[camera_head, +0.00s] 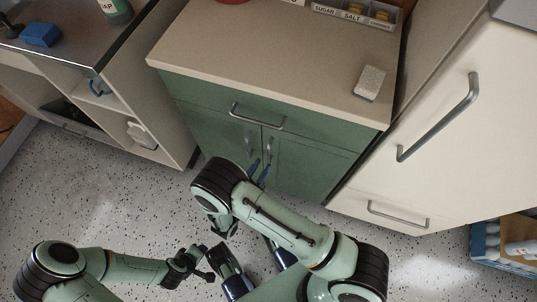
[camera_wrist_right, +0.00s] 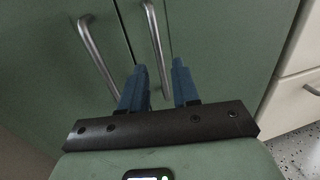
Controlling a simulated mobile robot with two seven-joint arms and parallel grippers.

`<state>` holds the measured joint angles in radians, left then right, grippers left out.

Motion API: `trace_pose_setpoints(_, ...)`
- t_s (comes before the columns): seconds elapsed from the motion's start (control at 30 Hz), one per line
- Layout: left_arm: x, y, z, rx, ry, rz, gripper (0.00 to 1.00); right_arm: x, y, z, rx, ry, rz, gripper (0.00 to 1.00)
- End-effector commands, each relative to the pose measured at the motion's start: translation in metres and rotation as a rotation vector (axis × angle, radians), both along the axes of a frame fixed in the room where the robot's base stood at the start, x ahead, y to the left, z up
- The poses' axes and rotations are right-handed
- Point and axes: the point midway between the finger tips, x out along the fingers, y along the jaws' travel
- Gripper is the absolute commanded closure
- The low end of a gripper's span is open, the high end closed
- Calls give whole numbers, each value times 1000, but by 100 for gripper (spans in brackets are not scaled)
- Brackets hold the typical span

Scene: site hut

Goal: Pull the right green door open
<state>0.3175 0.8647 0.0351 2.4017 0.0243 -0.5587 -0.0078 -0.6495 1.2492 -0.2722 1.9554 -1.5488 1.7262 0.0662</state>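The green cabinet has a right door (camera_head: 305,168) and a left door (camera_head: 215,128), each with an upright metal bar handle. In the right wrist view, the right door's handle (camera_wrist_right: 155,40) runs down between the two blue fingers of my right gripper (camera_wrist_right: 159,66). The fingers stand apart, with gaps beside the bar. In the head view, my right gripper (camera_head: 259,162) is at the handles, partly hidden by its arm. The left door's handle (camera_wrist_right: 97,52) lies outside the fingers. Both doors look shut. My left gripper (camera_head: 203,263) is low, away from the cabinet; its finger opening is unclear.
A green drawer (camera_head: 300,122) with a bar handle sits above the doors. A sponge-like block (camera_head: 370,82) lies on the countertop (camera_head: 250,50). A cream fridge-like unit (camera_head: 430,150) stands close on the right. Open shelving stands left. Speckled floor is clear before the cabinet.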

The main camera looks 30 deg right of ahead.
Motion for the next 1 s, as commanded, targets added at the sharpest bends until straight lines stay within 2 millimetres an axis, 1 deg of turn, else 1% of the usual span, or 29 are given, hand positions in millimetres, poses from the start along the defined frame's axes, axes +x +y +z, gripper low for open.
trace_pose_setpoints(0.03,2,1,-2,2,-4,2,57,5,-10,0,0,0,-5,70)
trace_pose_setpoints(0.1,3,2,-3,4,-8,4,57,11,-21,0,0,1,-4,70)
trace_pose_setpoints(0.2,5,3,-4,7,-14,5,57,18,-33,0,0,1,-3,70)
trace_pose_setpoints(0.3,6,3,-5,8,-17,6,57,23,-41,0,0,1,-1,70)
trace_pose_setpoints(0.43,7,4,-5,9,-19,8,57,25,-46,0,0,1,-1,70)
trace_pose_setpoints(0.67,7,4,-5,9,-19,8,57,26,-46,0,0,1,0,70)
trace_pose_setpoints(0.7,7,4,-5,9,-19,8,57,26,-46,0,0,1,0,73)
trace_pose_setpoints(0.77,7,4,-5,9,-19,8,57,26,-46,0,0,1,0,92)
trace_pose_setpoints(0.8,7,4,-5,9,-19,8,57,26,-46,0,0,1,0,100)
trace_pose_setpoints(1.0,7,3,-5,9,-19,7,57,26,-46,0,0,1,0,100)
